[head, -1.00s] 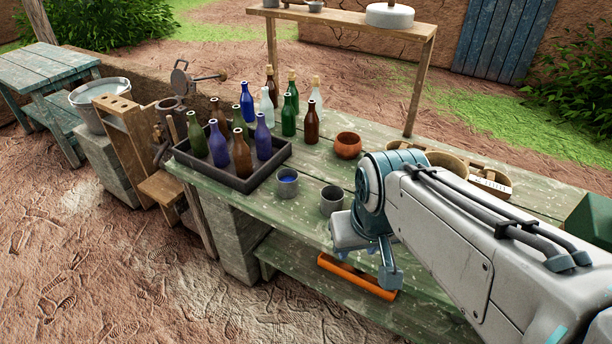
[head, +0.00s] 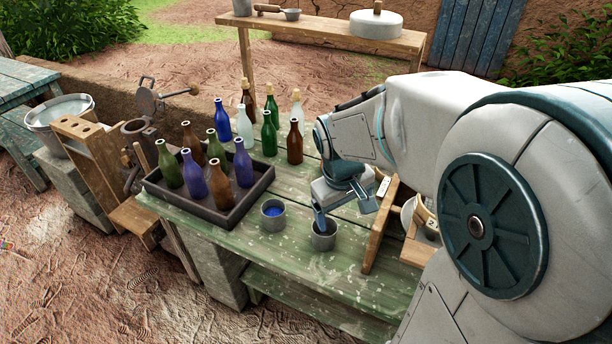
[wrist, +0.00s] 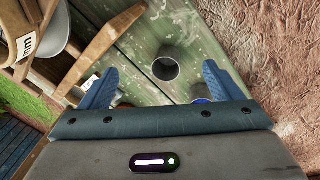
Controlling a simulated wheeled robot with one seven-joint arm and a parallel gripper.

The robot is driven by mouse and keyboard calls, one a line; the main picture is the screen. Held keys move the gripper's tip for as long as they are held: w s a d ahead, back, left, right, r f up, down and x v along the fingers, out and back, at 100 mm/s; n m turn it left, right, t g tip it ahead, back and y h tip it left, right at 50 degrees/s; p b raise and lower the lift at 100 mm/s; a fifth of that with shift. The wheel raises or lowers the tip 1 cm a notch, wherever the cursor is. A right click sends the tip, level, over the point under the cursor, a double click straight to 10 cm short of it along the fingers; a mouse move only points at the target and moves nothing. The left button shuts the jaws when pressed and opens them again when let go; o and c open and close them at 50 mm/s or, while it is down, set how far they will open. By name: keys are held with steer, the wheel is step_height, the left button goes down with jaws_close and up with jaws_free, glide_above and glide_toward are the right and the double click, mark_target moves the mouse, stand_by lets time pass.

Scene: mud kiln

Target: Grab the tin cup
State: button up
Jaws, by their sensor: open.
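Two small grey metal cups stand upright on the green table; I cannot tell from looks which is the tin cup meant. The nearer, dark-inside cup (head: 323,241) also shows in the wrist view (wrist: 165,69), ahead of and between the fingers. My gripper (head: 344,208) is open and empty, pointing down above the dark-inside cup. One finger overlaps that cup's rim in the head view; whether it touches is unclear.
A dark tray (head: 222,218) of several bottles stands left of the cups, with more bottles behind. A wooden rack (head: 376,225) stands close to the right of my gripper. The green table (head: 290,265) is clear in front of the cups.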

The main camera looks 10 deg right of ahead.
steer(key=w+f+n+g+y+p, duration=0.15)
steer(key=w+f+n, duration=0.25)
steer(key=w+f, duration=0.45)
steer(key=f, duration=0.4)
steer(key=w+f+p, duration=0.1)
steer(key=f, duration=0.3)
steer(key=w+f, duration=0.1)
steer(key=f, duration=0.3)
steer(key=shift+w+a+f+p, duration=0.2)
steer(key=shift+a+f+p, duration=0.1)
steer(key=shift+a+f, duration=0.1)
steer(key=c, duration=1.1)
